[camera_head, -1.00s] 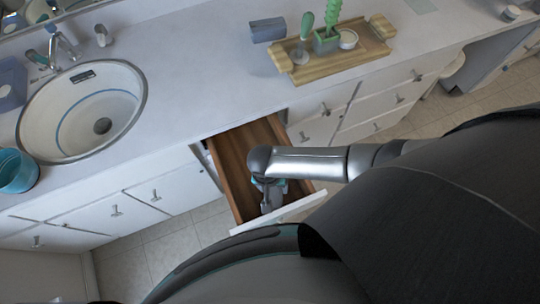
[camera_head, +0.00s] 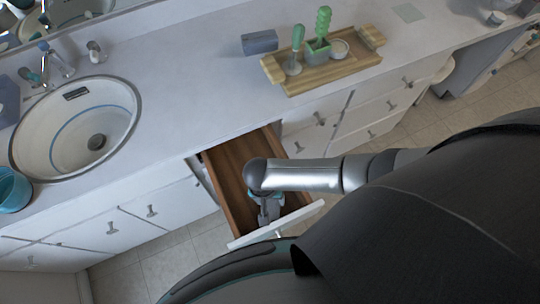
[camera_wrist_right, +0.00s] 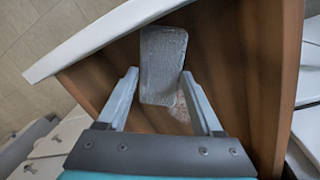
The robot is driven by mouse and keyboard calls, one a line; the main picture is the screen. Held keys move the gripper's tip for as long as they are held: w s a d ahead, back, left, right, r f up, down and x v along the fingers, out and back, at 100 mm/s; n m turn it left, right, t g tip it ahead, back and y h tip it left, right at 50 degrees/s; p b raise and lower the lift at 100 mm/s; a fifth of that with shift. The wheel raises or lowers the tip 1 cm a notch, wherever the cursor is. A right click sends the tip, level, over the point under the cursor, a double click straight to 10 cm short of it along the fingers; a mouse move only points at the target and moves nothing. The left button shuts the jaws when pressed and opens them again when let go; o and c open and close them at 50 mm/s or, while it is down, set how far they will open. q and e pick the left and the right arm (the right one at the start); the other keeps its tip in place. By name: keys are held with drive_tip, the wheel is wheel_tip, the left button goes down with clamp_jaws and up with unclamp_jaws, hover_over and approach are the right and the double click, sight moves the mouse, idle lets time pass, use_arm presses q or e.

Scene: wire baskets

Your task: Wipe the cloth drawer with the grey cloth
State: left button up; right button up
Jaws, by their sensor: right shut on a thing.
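The open drawer (camera_head: 228,157) has a brown wooden inside and a white front panel; it also fills much of the right wrist view (camera_wrist_right: 245,60). My right gripper (camera_head: 268,214) reaches down into it near the front panel. In the right wrist view its two fingers (camera_wrist_right: 160,74) are shut on the grey cloth (camera_wrist_right: 163,55), a flat rectangular piece lying between them over the drawer's inside. In the head view the arm and gripper hide the cloth. A pale pinkish speckled patch (camera_wrist_right: 181,111) shows on the drawer bottom beside the cloth. My left gripper is not in view.
The white counter (camera_head: 190,100) runs above the drawer, with a sink (camera_head: 60,145) at left and a teal cup (camera_head: 12,190) by it. A wooden tray (camera_head: 335,70) with green-handled items and a grey-blue box (camera_head: 259,42) stand at the back. Closed drawers flank the open one.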

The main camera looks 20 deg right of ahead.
drive_tip(key=shift+f+b, duration=0.5)
drive_tip(key=shift+f, duration=0.25)
idle(0.7)
drive_tip(key=shift+w+a+b, duration=0.1)
drive_tip(key=shift+w+b, duration=0.55)
drive_tip(key=shift+w, duration=1.55)
drive_tip(key=shift+w+b, duration=0.95)
drive_tip(key=shift+w, duration=1.25)
